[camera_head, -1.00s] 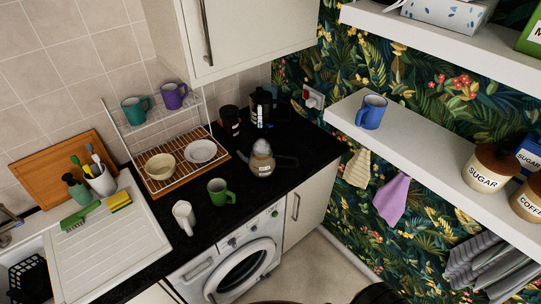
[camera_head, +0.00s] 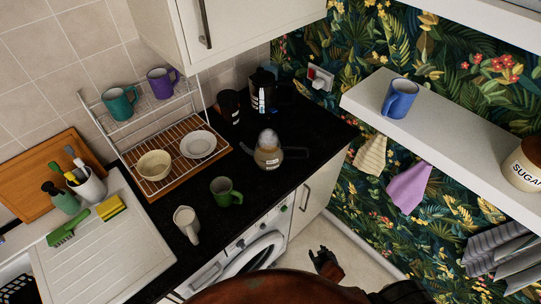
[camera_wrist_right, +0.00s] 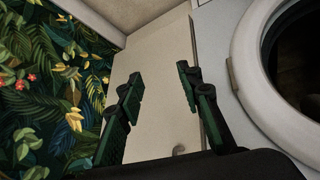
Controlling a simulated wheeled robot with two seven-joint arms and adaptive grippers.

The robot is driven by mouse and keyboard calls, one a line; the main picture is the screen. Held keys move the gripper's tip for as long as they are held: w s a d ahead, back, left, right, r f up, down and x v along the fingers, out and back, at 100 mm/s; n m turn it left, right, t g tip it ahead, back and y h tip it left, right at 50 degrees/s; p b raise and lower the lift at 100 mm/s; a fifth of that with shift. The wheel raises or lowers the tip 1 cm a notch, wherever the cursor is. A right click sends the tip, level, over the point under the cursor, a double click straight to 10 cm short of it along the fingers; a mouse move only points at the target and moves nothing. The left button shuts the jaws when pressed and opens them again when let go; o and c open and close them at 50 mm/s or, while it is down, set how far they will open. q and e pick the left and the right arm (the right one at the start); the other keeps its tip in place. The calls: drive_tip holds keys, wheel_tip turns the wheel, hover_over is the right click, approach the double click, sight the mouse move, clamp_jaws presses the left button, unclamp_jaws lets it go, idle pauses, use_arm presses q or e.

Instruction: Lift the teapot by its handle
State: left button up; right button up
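My right gripper (camera_head: 322,256) is below worktop height, in front of the cupboard and well apart from the teapot. In the right wrist view its two green-padded fingers (camera_wrist_right: 161,84) are spread with nothing between them. My left gripper is not in view.
A green mug (camera_head: 224,191) and a white jug (camera_head: 187,222) stand left of the teapot. A shelf (camera_head: 440,130) juts out at right, above the worktop.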

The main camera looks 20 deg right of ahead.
sight(307, 158)
drive_tip(key=w+d+r+m+t+h+b, duration=0.1)
drive_tip(key=w+r+t, duration=0.1)
drive_tip(key=w+r, duration=0.45)
drive_tip(key=w+d+r+t, duration=0.1)
drive_tip(key=w+r, duration=0.3)
drive_tip(key=r, duration=0.6)
drive_tip(key=w+r+m+t+h+b, duration=0.1)
drive_tip(key=w+r+t+h, duration=0.15)
drive_tip(key=r, duration=1.05)
drive_tip(key=w+r+m+t+h+b, duration=0.1)
drive_tip(key=w+r+t, duration=0.15)
drive_tip(key=r, duration=1.05)
drive_tip(key=w, duration=0.3)
drive_tip(key=w+t+y, duration=0.1)
drive_tip(key=w, duration=0.2)
drive_tip(key=w+a+r+t+y+p, duration=0.1)
drive_tip(key=w, duration=0.3)
drive_tip(key=shift+n, duration=0.4)
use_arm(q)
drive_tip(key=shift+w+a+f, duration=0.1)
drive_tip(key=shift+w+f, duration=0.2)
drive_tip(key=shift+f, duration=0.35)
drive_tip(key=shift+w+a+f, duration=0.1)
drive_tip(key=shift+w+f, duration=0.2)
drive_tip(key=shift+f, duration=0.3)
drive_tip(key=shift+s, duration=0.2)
use_arm(e)
clamp_jaws()
